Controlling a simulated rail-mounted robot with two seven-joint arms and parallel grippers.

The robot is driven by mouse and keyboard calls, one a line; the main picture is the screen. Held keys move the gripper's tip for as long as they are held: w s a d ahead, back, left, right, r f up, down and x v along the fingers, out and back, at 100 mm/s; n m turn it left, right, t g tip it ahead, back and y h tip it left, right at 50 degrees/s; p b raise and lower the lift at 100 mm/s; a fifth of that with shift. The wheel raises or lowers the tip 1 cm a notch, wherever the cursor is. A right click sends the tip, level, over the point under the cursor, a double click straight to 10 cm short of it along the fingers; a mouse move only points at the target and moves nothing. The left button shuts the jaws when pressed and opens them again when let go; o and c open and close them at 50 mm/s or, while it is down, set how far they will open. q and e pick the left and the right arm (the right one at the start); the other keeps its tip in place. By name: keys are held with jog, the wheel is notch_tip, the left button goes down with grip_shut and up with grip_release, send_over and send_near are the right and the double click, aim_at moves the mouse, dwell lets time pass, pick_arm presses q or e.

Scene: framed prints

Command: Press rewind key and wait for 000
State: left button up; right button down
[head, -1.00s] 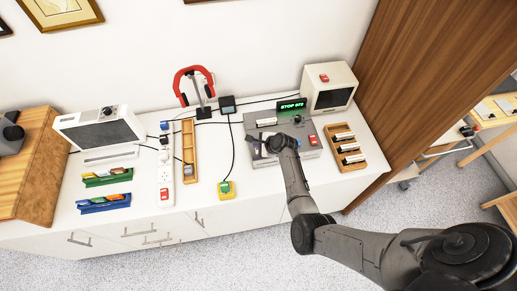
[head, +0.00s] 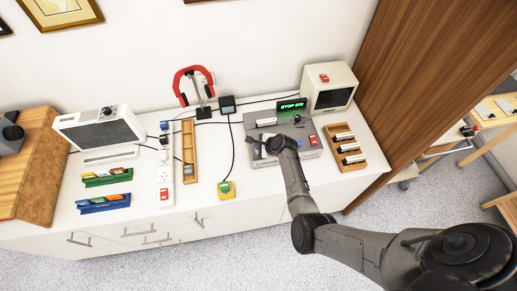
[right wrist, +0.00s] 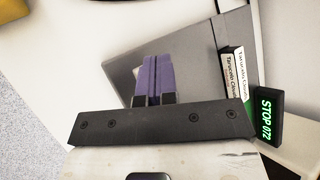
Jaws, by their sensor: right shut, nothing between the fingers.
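A grey tape deck (head: 262,125) stands on the white cabinet top, with a white labelled cassette (head: 267,122) on it. Its black display (head: 292,105) glows green and reads STOP 072 in the right wrist view (right wrist: 266,117). My right gripper (head: 275,146) is over the front part of the deck. Its purple fingers (right wrist: 152,78) are shut together with nothing between them, above the grey deck surface (right wrist: 122,68). The gripper and wrist hide the keys beneath, so I cannot make out the rewind key or tell whether the fingertips touch it. My left gripper is out of view.
A wooden rack (head: 345,148) of cassettes is right of the deck, with a small monitor (head: 330,90) behind.

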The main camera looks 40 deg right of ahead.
jog(key=shift+f, duration=0.25)
jog(key=shift+f+b, duration=0.45)
dwell(0.5)
jog(key=shift+f, duration=0.15)
dwell(0.3)
jog(key=shift+r+p, duration=1.25)
jog(key=shift+p, duration=0.1)
